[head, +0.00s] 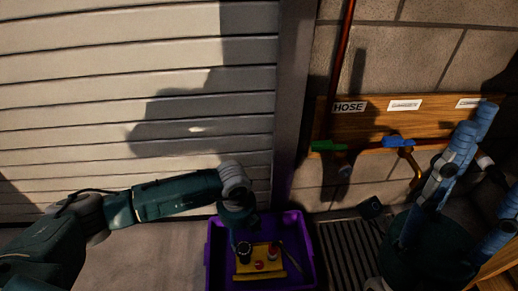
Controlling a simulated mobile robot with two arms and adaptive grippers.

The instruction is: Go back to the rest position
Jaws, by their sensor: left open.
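My left arm comes in from the left, and its gripper (241,236) points down over the left part of a purple crate (306,246). The gripper is open. In the crate lie a yellow piece (266,265), a small red item (259,266), a red-and-white item (273,253) and a thin grey tool (290,257). A dark round shape lies just below the gripper, and I cannot tell whether they touch. My right gripper is not in view.
A ribbed shutter (90,110) stands behind. A wooden board (430,125) with labels, a green valve handle (328,146) and a blue valve handle (398,142) is on the block wall. A dark bin (415,262) with blue rolls stands right. Bare floor (160,255) lies left of the crate.

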